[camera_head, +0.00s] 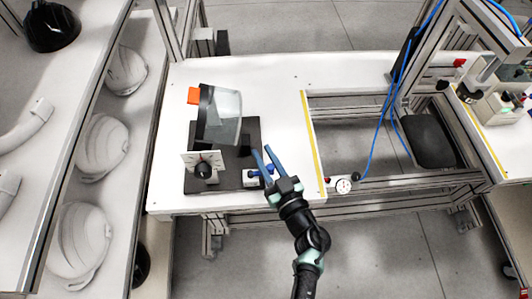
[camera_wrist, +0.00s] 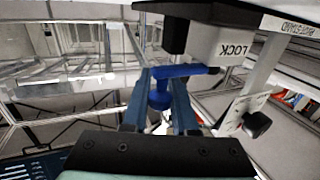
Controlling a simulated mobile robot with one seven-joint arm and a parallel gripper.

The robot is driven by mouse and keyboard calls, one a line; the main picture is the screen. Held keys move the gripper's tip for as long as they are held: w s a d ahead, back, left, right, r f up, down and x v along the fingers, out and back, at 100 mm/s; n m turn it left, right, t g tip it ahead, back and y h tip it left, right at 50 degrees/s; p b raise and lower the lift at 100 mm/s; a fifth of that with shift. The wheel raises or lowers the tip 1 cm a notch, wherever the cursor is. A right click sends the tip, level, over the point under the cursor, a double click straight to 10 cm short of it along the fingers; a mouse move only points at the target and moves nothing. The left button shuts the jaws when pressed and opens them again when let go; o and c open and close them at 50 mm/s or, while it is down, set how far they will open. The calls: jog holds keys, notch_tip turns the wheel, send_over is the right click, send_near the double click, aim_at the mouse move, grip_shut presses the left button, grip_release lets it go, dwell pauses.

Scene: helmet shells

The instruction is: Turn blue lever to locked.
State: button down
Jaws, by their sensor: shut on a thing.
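The blue lever (camera_head: 254,173) sits at the right front of a black base plate (camera_head: 229,178) on the white table. In the wrist view the blue lever (camera_wrist: 186,71) has a flat arm and a rounded knob, beside a white block marked LOCK (camera_wrist: 231,48), whose lettering appears upside down. My gripper (camera_head: 262,153) reaches in from the front right. In the wrist view its two blue fingers (camera_wrist: 163,82) stand on either side of the knob, shut on the lever. The fingers partly hide the lever in the head view.
White helmet shells (camera_head: 101,145) lie on the left shelf. A yellow-edged opening and a blue cable (camera_head: 390,95) are to the right.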

jog(key=shift+y, duration=0.3)
jog(key=c, duration=0.7)
grip_release()
jog(key=shift+w, duration=0.1)
jog(key=v, duration=1.3)
jog(key=shift+r, duration=0.1)
